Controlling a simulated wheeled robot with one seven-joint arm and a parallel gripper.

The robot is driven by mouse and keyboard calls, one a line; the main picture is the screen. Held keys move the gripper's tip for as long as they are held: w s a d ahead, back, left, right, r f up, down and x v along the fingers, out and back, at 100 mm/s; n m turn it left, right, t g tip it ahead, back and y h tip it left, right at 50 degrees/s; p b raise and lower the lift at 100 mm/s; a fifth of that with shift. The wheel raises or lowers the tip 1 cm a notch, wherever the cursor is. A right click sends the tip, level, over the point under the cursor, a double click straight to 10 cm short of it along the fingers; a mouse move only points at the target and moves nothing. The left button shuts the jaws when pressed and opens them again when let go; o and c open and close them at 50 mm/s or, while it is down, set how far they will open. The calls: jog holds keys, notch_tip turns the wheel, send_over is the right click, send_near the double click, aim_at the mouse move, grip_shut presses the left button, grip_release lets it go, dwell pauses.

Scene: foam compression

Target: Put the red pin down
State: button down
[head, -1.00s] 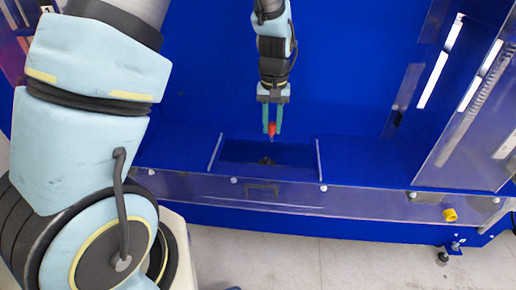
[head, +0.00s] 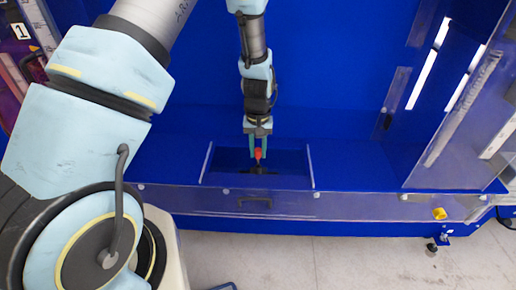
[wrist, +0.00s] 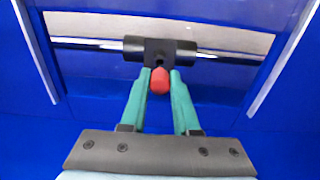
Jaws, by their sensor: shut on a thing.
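The red pin (head: 258,154) is held between the green fingertips of my gripper (head: 258,148), with its lower end pointing down. It also shows in the wrist view (wrist: 160,80), between the gripper fingers (wrist: 160,84). My gripper is shut on it, above the recessed opening in the blue bench. A black block with a small hole (wrist: 160,50) lies just beyond the pin in the wrist view. In the head view it is a dark shape low in the recess. I cannot tell whether the pin touches it.
The recess is flanked by two pale rails (head: 310,166). A clear panel with a handle (head: 254,203) runs along the bench front. A clear panel (head: 465,110) stands at the right, and a yellow knob (head: 439,213) sits low right. The bench top (head: 365,165) beside the recess is bare.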

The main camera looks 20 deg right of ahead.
jog(key=shift+f, duration=0.25)
jog(key=shift+f+b, duration=0.45)
jog(key=shift+f, duration=0.1)
jog(key=c, duration=0.7)
grip_release()
jog(key=shift+o, duration=0.2)
